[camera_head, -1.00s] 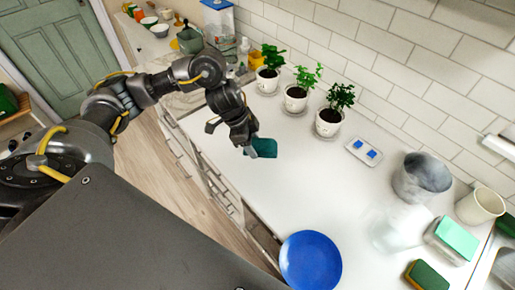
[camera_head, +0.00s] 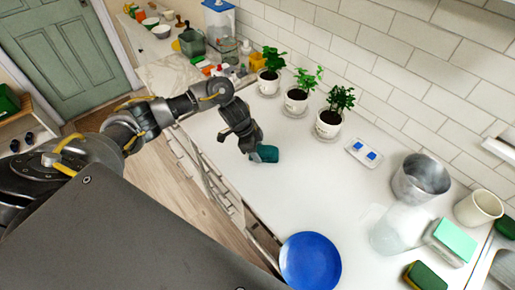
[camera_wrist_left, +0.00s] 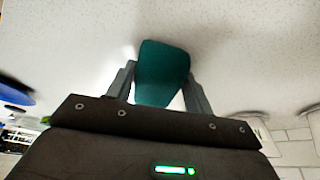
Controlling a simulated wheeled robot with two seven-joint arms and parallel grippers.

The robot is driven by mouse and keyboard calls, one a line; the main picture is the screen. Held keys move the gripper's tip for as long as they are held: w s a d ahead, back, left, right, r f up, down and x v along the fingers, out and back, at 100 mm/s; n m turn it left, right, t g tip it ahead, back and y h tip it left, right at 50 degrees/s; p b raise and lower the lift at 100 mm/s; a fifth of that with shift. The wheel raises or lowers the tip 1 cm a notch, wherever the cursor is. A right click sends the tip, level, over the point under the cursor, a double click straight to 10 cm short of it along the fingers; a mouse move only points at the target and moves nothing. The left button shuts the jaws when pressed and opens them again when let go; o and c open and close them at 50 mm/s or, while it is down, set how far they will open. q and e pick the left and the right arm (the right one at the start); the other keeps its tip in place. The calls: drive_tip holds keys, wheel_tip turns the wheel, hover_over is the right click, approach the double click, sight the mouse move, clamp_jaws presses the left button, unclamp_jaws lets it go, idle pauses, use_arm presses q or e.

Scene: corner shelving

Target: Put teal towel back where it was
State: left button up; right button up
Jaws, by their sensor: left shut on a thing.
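The teal towel (camera_head: 267,154) is a small dark teal bundle at the tip of my left gripper (camera_head: 254,149). In the left wrist view the towel (camera_wrist_left: 162,74) sits between the two fingers of the gripper (camera_wrist_left: 160,85), which are shut on it. My right gripper is in neither view.
Several potted plants, one of them here (camera_head: 328,122), line the wall behind. A blue plate (camera_head: 310,262) lies at the front edge. A small tray with blue pieces (camera_head: 364,152), a metal pot (camera_head: 420,178) and sponges stand to the right. The middle counter is clear.

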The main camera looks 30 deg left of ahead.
use_arm(q)
drive_tip(key=o, duration=0.9)
drive_tip(key=shift+o, duration=0.2)
drive_tip(key=v, duration=1.2)
drive_tip(key=shift+s, duration=0.1)
